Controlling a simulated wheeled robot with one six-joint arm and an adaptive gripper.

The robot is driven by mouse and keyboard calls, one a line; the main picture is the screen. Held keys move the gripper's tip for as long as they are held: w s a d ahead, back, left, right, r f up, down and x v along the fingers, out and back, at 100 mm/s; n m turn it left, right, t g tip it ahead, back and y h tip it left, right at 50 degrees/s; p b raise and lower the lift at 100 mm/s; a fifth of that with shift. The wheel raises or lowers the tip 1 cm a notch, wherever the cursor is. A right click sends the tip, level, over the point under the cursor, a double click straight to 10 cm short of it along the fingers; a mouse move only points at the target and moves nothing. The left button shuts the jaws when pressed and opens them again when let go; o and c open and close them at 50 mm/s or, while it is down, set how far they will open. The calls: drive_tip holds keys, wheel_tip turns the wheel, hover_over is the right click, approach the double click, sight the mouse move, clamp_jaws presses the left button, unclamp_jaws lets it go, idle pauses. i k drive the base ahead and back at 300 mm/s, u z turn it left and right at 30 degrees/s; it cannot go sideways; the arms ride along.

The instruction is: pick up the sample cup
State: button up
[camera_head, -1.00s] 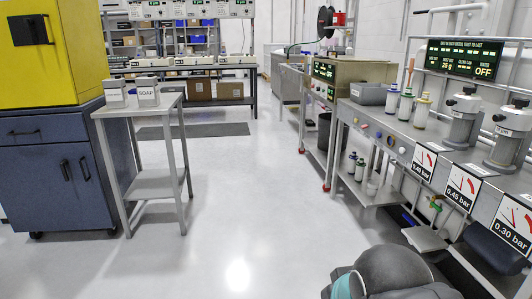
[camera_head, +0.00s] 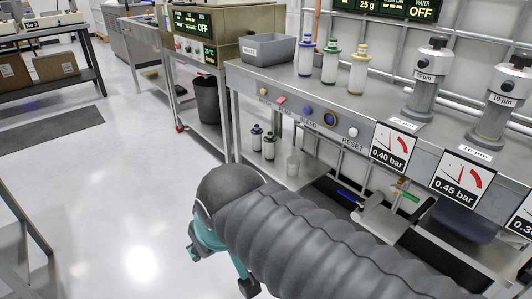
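My arm, in a grey ribbed sleeve, crosses the lower part of the view. Teal and black parts at its lower left seem to belong to my gripper (camera_head: 221,268). They are over the floor in the picture, apart from the cup. The sleeve hides much of the gripper, and whether its fingers are open is unclear.
The steel bench (camera_head: 290,83) carries a grey bin (camera_head: 268,47), several capped bottles (camera_head: 330,62), and two metal canisters (camera_head: 425,82). Pressure signs (camera_head: 393,148) hang at its front edge. A black waste bin (camera_head: 208,98) stands beyond. The floor at left is mostly clear.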

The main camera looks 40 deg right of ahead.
sight(293, 167)
drive_tip(key=i, duration=3.15)
drive_tip(key=z, duration=4.1)
